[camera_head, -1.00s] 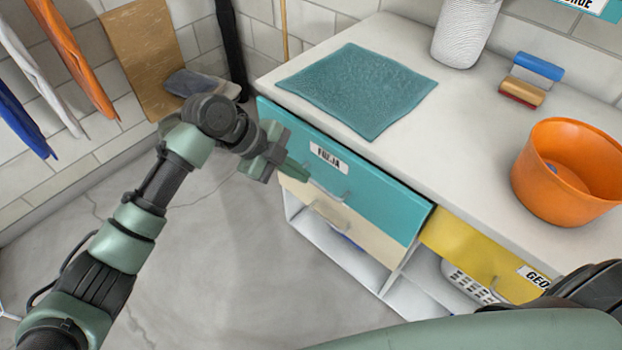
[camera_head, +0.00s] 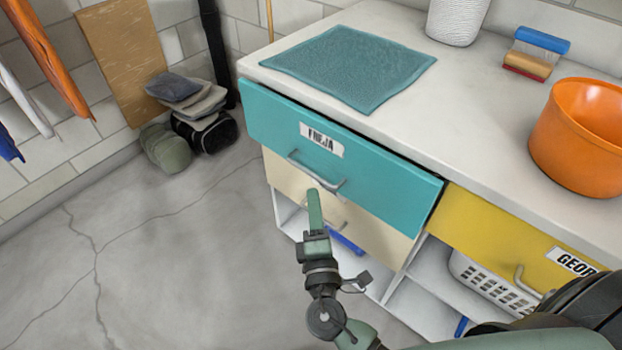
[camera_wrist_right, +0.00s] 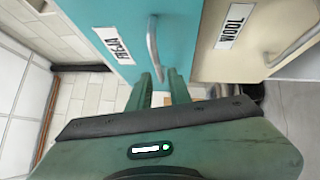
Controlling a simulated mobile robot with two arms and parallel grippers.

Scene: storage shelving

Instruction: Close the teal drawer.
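The teal drawer (camera_head: 392,184), labelled FREJA, is at the top of the white cabinet. Its front stands slightly out, with a dark gap along its top and right edges. It has a grey bar handle (camera_head: 304,172). My right gripper (camera_head: 314,196) is in front of the drawer, near and slightly below the handle. The teal front (camera_wrist_right: 125,22) and the handle (camera_wrist_right: 152,42) lie just beyond the fingertips; contact cannot be told. My left gripper is not in view.
A cream drawer (camera_head: 385,240) is below the teal one, with open shelves under it. A yellow drawer (camera_head: 480,236) is at the right. A teal cloth (camera_head: 350,65) and an orange bucket (camera_head: 585,135) are on top.

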